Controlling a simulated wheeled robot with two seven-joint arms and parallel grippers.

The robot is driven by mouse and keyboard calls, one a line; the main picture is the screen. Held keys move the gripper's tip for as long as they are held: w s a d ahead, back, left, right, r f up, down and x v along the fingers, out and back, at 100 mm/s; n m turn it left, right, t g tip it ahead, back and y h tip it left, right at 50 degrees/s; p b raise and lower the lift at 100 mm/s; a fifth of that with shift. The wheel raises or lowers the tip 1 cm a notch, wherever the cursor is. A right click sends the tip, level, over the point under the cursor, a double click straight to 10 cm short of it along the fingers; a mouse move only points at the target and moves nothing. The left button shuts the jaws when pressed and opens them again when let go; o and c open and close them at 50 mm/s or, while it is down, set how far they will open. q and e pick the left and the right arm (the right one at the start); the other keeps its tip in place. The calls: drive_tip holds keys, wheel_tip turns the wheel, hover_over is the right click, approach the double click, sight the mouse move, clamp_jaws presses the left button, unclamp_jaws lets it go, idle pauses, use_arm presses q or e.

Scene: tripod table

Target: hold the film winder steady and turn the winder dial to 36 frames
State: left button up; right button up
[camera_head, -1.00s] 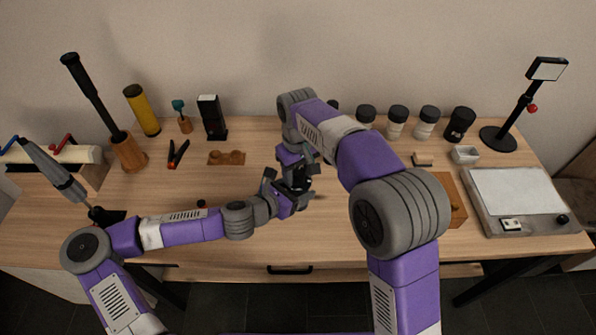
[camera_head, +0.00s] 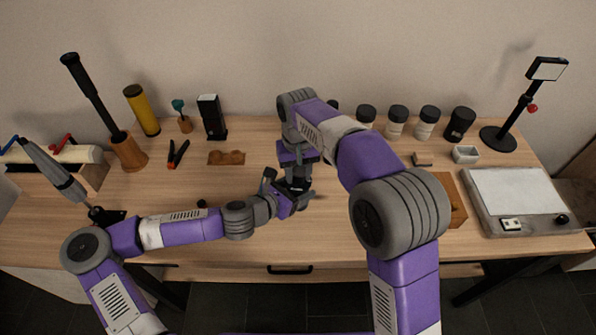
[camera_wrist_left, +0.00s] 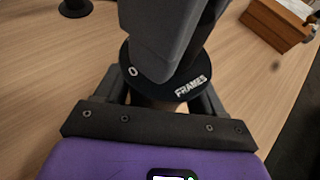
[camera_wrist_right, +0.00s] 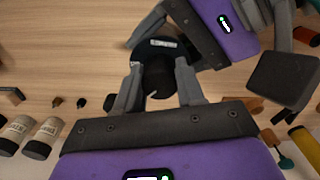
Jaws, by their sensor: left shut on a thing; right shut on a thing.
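The black film winder (camera_head: 299,188) stands on the middle of the table, mostly hidden by my grippers in the head view. In the left wrist view its round black plate (camera_wrist_left: 190,88) shows a white "0" and "FRAMES". My left gripper (camera_head: 288,192) is shut on the winder's body from the left, low down. My right gripper (camera_head: 298,178) points down from above and is shut on the winder dial; the right wrist view shows the dark dial (camera_wrist_right: 157,80) between its fingers. The dial's pointer setting cannot be read.
A wooden piece (camera_head: 226,158), red-handled pliers (camera_head: 178,153) and a black box (camera_head: 211,118) lie or stand left of the winder. Several lidded jars (camera_head: 397,122) stand behind right. A light panel (camera_head: 518,195) is at far right. The table's front middle is clear.

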drive_tip(key=m, duration=0.5)
drive_tip(key=shift+m, duration=2.5)
drive_tip(key=o, duration=1)
drive_tip(key=shift+o, duration=0.2)
wheel_tip(320, 180, up, 12)
use_arm(q)
drive_tip(key=o, duration=1.3)
